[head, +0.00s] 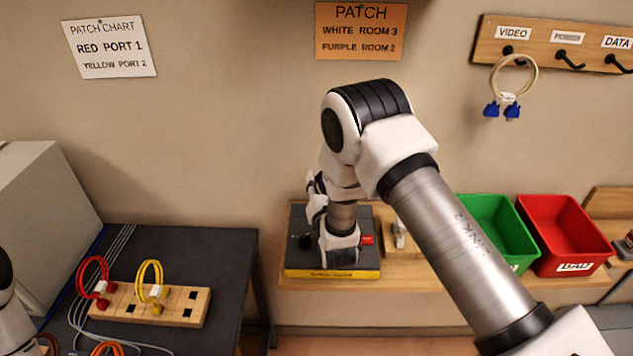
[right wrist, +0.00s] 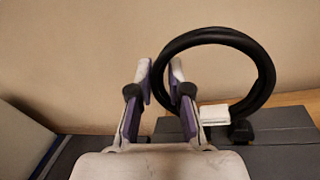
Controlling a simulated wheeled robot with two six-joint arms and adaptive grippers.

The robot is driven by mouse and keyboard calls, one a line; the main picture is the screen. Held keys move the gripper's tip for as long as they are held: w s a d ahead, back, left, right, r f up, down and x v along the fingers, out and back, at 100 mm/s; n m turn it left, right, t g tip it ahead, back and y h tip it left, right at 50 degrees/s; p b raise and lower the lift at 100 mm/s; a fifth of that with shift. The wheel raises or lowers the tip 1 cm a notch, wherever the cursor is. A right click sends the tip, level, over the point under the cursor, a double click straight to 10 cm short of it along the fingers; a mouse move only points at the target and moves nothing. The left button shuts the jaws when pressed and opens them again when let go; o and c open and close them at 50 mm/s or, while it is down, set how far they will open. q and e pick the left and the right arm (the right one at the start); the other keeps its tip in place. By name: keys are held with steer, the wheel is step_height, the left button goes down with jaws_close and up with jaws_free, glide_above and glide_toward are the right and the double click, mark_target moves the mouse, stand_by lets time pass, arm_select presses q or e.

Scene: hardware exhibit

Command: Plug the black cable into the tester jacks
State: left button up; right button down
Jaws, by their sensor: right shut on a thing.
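The black cable (right wrist: 262,62) shows as a round coil in the right wrist view, with a white tag (right wrist: 214,117) low on it. A black plug (right wrist: 241,131) shows beside the tag, at the tester's dark top; I cannot tell whether it sits in a jack. My right gripper (right wrist: 161,82) is shut on the left side of the coil. In the head view my right arm hides the cable. The tester (head: 332,273) is a dark box with a yellow front strip, partly behind my arm. My left gripper is not in view.
A wooden block (head: 199,314) with red (head: 94,271) and yellow (head: 156,278) cables stands on the dark table at left. Green (head: 487,222) and red (head: 560,225) bins stand right of the tester. A cable with blue plugs (head: 514,80) hangs on the wall rack.

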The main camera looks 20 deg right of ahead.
steer(key=shift+f, duration=0.2)
stand_by(0.4)
steer(key=shift+c, duration=1.9)
jaws_free()
steer(key=v, duration=0.7)
steer(key=shift+s, duration=0.3)
